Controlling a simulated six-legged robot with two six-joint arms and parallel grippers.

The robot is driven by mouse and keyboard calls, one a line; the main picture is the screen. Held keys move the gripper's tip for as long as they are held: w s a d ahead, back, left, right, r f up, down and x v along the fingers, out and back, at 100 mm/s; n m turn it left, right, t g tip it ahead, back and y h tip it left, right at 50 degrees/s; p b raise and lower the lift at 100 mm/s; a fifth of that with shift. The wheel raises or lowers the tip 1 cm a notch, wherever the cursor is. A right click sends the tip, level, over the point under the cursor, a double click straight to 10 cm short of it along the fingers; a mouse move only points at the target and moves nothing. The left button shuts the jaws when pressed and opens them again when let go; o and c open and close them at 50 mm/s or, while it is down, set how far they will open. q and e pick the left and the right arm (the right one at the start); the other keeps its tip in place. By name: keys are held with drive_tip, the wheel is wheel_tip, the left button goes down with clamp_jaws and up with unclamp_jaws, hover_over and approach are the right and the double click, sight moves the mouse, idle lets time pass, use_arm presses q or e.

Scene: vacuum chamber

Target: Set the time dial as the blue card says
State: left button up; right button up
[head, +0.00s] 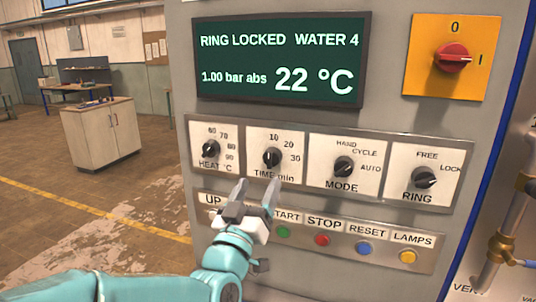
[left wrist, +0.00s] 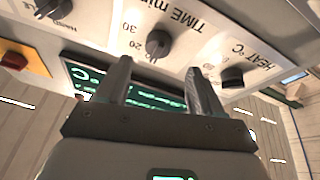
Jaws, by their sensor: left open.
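The time dial (head: 272,158) is a black knob on a white plate marked 10, 20, 30 and TIME min. Which mark it points to is too small to tell. My left gripper (head: 257,190) is open and empty, just below the dial in the head view, fingers pointing toward the panel. In the left wrist view the time dial (left wrist: 158,43) shows just beyond the gap between the open fingertips (left wrist: 158,70), and I see no contact. No blue card shows in either view. My right gripper is not in view.
The heat dial (head: 211,147) is left of the time dial; the mode dial (head: 344,167) and ring dial (head: 424,178) are to its right. Below is a button row with green (head: 283,232), red (head: 322,240), blue (head: 364,248) and yellow (head: 407,256) buttons. A display (head: 280,60) is above.

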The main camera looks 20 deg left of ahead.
sight(269, 164)
use_arm(q)
drive_tip(key=w+r, duration=0.1)
drive_tip(key=w+r+p, duration=0.1)
drive_tip(key=shift+w+d+r+p, duration=0.2)
drive_tip(key=shift+w+p, duration=0.1)
drive_tip(key=shift+w, duration=0.1)
drive_tip(key=w, duration=0.2)
drive_tip(key=w+p, duration=0.1)
drive_tip(key=shift+w+a+r, duration=0.1)
drive_tip(key=shift+w+r, duration=0.1)
drive_tip(key=shift+w, duration=0.2)
drive_tip(key=shift+s+r, duration=0.15)
drive_tip(key=shift+s, duration=0.15)
drive_tip(key=shift+w, duration=0.2)
drive_tip(key=c, duration=1)
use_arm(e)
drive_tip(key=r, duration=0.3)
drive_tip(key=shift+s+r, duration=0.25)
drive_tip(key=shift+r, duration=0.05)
